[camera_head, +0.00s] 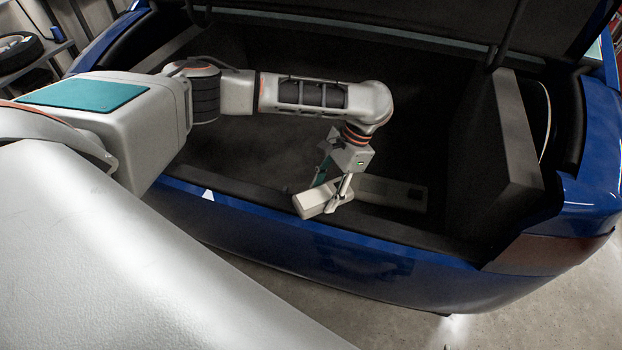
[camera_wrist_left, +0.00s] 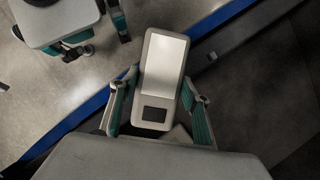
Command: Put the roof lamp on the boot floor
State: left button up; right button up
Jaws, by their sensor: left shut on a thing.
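My left gripper (camera_head: 335,195) is shut on the roof lamp, a pale slab-shaped housing (camera_head: 314,203). In the left wrist view the lamp (camera_wrist_left: 163,80) stands out between the two teal-padded fingers (camera_wrist_left: 155,108), with a bright panel and a dark rectangle near its lower end. The head view shows the lamp held near the front sill of the open boot. The dark boot floor (camera_head: 265,150) lies behind it.
A similar pale slab (camera_head: 385,190) with a dark patch lies in the boot right behind the gripper. The blue rear edge (camera_head: 350,250) and a dark upright side panel (camera_head: 500,150) bound the boot. The floor left of the slab looks clear.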

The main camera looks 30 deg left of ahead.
pick_arm(q)
jog(key=w+a+f+m+t+y+b, duration=0.1)
jog(key=w+a+f+m+t+y, duration=0.15)
jog(key=w+m, duration=0.55)
jog(key=m+t+h+b, duration=0.35)
jog(key=m+t, duration=0.25)
jog(key=m, duration=1.3)
send_over(303, 180)
jog(key=s, duration=0.1)
notch_tip(303, 180, down, 2)
jog(key=f+b, duration=0.1)
jog(key=f, duration=0.4)
jog(key=f+b, duration=0.1)
jog(key=f, duration=0.4)
jog(key=f+b, duration=0.1)
jog(key=f, duration=0.4)
jog(key=shift+s+d+f, duration=0.2)
jog(key=shift+d+f, duration=0.05)
jog(key=shift+f, duration=0.3)
notch_tip(303, 180, down, 4)
jog(key=shift+r+b, duration=0.2)
jog(key=shift+b, duration=0.35)
jog(key=shift+f, duration=0.3)
jog(key=shift+r, duration=0.1)
jog(key=o, duration=1.2)
